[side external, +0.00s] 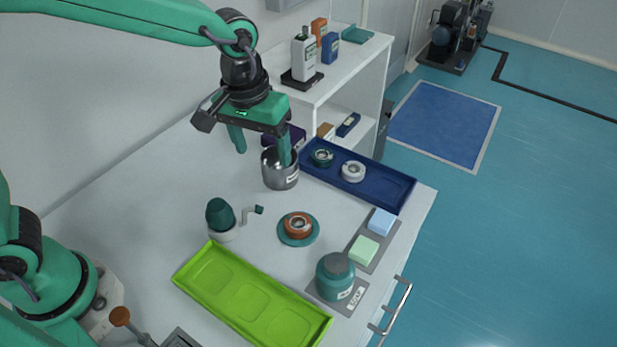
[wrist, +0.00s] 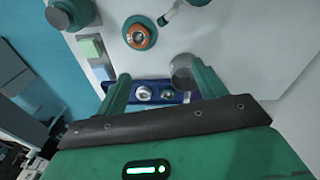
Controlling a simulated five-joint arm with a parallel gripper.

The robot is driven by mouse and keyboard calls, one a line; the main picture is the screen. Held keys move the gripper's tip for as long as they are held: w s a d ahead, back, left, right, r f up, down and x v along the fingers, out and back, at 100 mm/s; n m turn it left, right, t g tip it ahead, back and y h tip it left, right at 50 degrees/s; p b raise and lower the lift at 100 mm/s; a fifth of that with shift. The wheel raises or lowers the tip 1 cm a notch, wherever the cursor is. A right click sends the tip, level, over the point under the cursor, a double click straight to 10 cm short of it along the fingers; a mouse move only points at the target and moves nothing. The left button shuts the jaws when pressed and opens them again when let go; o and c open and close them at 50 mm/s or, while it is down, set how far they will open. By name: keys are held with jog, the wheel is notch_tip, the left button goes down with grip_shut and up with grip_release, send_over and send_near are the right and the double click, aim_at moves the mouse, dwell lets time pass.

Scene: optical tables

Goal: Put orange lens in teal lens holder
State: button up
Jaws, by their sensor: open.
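An orange ring-shaped lens (side external: 298,222) sits on a round teal dish-like holder (side external: 285,237) in the middle of the table. In the wrist view the orange lens (wrist: 138,36) is at the top, with the teal holder (wrist: 150,24) showing around it. I cannot tell whether the lens is seated in the holder or only rests on it. My gripper (side external: 262,148) is open and empty, above the back of the table, away from the lens. Its fingers (wrist: 160,75) point down, and one overlaps the metal cup in the side view; contact is unclear.
A metal cup (side external: 281,178) stands below my gripper. A blue tray (side external: 385,185) behind holds a dark green ring (side external: 321,157) and a white ring (side external: 353,171). A lime tray (side external: 245,294), a green-topped cup (side external: 220,215) and a teal jar (side external: 335,280) stand in front.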

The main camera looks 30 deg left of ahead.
jog(key=s+a+r+m+t, duration=0.1)
jog(key=s+a+r+t, duration=0.1)
jog(key=s+a, duration=0.5)
jog(key=s+a+r+t, duration=0.2)
jog(key=s+a+r, duration=0.2)
jog(key=s+a, duration=0.3)
jog(key=a, duration=0.2)
jog(key=shift+a+r+m+t+y, duration=0.25)
jog(key=shift+a+m+t+y, duration=0.05)
jog(key=shift+a+m, duration=0.1)
